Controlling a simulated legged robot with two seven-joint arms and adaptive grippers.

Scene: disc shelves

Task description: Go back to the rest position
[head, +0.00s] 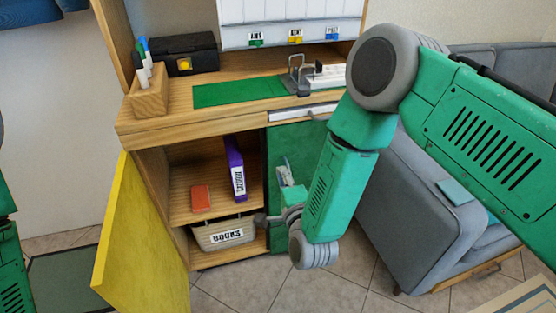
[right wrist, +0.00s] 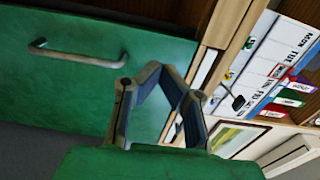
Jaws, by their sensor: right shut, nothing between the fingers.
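My right gripper (head: 284,163) is in front of the green cabinet door, below the desk top. In the right wrist view its fingers (right wrist: 160,72) meet at the tips, with nothing between them. The green door (head: 290,143) is closed, and its metal handle (right wrist: 78,54) shows in the right wrist view, apart from the fingers. I cannot tell from these views whether the gripper touches the door. Only parts of my left arm show at the left edge of the head view; its gripper is out of frame.
The yellow door (head: 143,240) stands open at the left. The open shelves hold a purple binder (head: 235,168), a red book (head: 200,196) and a basket (head: 222,234) marked BOOKS. A grey sofa (head: 400,190) stands at the right. Tiled floor (head: 345,285) is clear in front.

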